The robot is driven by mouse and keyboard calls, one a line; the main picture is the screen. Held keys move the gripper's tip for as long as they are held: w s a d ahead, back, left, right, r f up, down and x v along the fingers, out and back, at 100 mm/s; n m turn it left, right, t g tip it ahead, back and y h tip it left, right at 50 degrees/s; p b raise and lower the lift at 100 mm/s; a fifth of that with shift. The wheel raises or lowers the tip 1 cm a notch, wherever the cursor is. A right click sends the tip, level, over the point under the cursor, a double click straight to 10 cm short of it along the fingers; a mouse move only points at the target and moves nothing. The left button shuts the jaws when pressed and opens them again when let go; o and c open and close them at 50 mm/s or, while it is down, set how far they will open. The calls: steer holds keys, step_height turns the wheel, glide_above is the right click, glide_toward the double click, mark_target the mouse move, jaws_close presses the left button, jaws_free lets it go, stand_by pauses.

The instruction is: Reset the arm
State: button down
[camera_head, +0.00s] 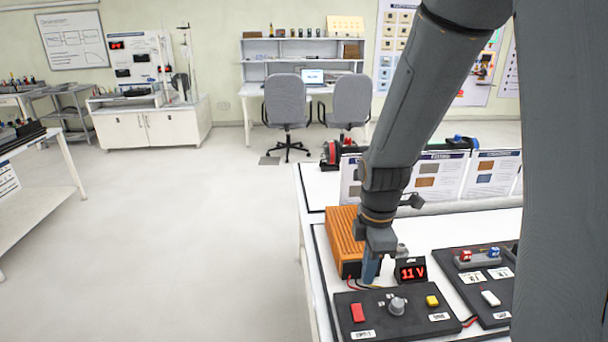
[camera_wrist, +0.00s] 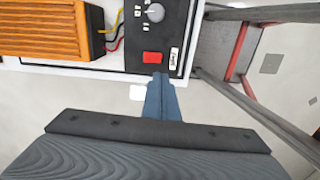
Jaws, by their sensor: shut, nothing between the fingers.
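My arm reaches down over the workbench, and my gripper (camera_head: 370,275) points downward with its blue-grey fingers together and nothing between them. In the head view it is in front of the orange box (camera_head: 345,238) and behind the black control panel (camera_head: 375,325). The panel carries a red switch (camera_head: 358,313), a grey knob (camera_head: 397,306) and a yellow button (camera_head: 432,301). In the wrist view the closed fingers (camera_wrist: 159,78) appear just below the red switch (camera_wrist: 152,57). I cannot tell their height above the bench.
A small display (camera_head: 411,270) reads 11 V in red. A second black panel (camera_head: 475,290) lies to the right. Upright cards (camera_head: 440,175) line the bench behind. Open floor (camera_head: 170,240) lies to the left; two grey chairs (camera_head: 286,100) stand further back.

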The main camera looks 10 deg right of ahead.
steer(key=s+r+m+b, duration=0.1)
steer(key=s+m, duration=0.2)
steer(key=m, duration=0.5)
steer(key=s+r+m+t, duration=0.1)
steer(key=s+m, duration=0.2)
steer(key=m, duration=0.6)
steer(key=shift+s+a+r+m+b, duration=0.2)
steer(key=shift+a+r+m+b, duration=0.1)
steer(key=shift+a+r+b, duration=0.1)
